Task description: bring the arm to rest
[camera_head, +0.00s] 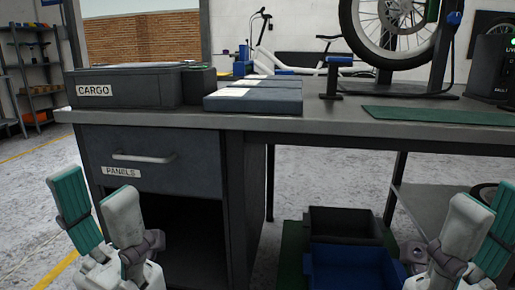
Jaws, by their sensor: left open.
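My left gripper (98,212) is at the lower left, in front of the desk's drawer unit. Its teal-padded finger and grey finger stand apart with nothing between them. My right gripper (478,228) is at the lower right, partly cut off by the frame edge. Its grey finger and teal-padded finger show a gap, with nothing seen in it. Both grippers point upward below the level of the workbench top (330,118) and appear apart from it.
On the bench stand a dark box labelled CARGO (125,88), flat grey-blue panels (255,97), a green mat (440,115) and a wheel (395,30) on a stand. A drawer labelled PANELS (150,150) is shut. Black (345,222) and blue bins (350,270) sit below.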

